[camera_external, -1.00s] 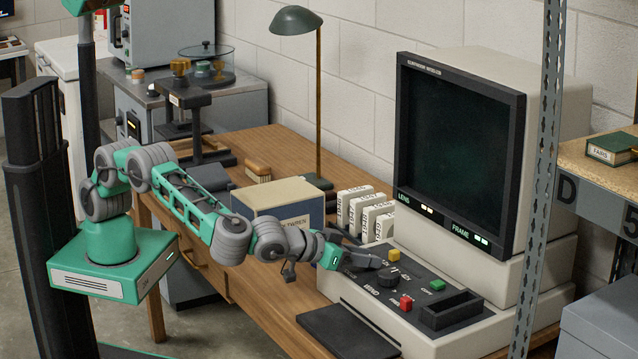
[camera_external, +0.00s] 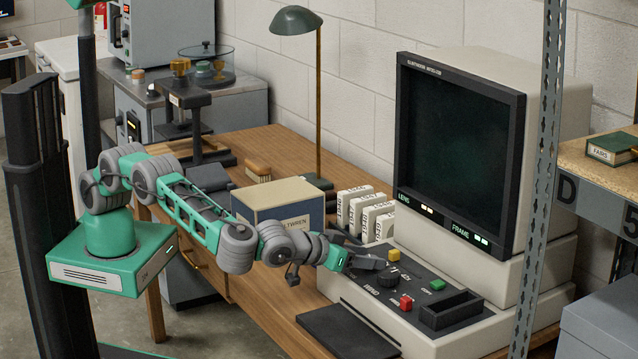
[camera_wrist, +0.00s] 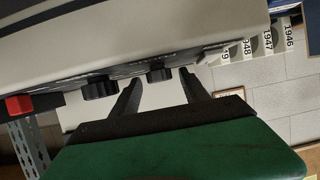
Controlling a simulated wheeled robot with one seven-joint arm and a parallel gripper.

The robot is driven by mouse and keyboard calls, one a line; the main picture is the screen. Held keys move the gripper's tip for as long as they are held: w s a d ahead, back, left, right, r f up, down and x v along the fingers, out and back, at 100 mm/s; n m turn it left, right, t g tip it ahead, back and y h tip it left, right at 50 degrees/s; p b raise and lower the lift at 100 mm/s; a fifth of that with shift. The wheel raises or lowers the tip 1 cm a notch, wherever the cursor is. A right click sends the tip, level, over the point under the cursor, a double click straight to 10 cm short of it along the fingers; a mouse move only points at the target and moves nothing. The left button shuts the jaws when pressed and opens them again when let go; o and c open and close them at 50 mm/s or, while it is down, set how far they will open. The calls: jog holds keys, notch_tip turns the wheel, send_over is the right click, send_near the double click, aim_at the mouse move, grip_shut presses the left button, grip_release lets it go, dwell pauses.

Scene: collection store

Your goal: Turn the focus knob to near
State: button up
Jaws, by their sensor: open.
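The reader's control panel (camera_external: 455,284) lies below its dark screen. One black knob (camera_external: 388,279) shows in the middle of the panel; its small label is too blurred to read. My gripper (camera_external: 370,263) is open at the panel's left end and hides what lies behind it. In the wrist view, two black knobs show edge-on: one (camera_wrist: 100,89) left of my fingers, the other (camera_wrist: 160,74) between the tips of my gripper (camera_wrist: 161,78), with a gap on each side.
A yellow button (camera_external: 393,254), a red button (camera_external: 405,303), a green button (camera_external: 437,285) and a black tray (camera_external: 451,309) crowd the panel. White labelled boxes (camera_external: 367,212) stand behind my gripper. A larger box (camera_external: 283,207) stands beside my arm. A metal post (camera_external: 540,180) rises at right.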

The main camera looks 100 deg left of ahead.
jog(key=v, duration=0.8)
jog(key=shift+a, duration=0.1)
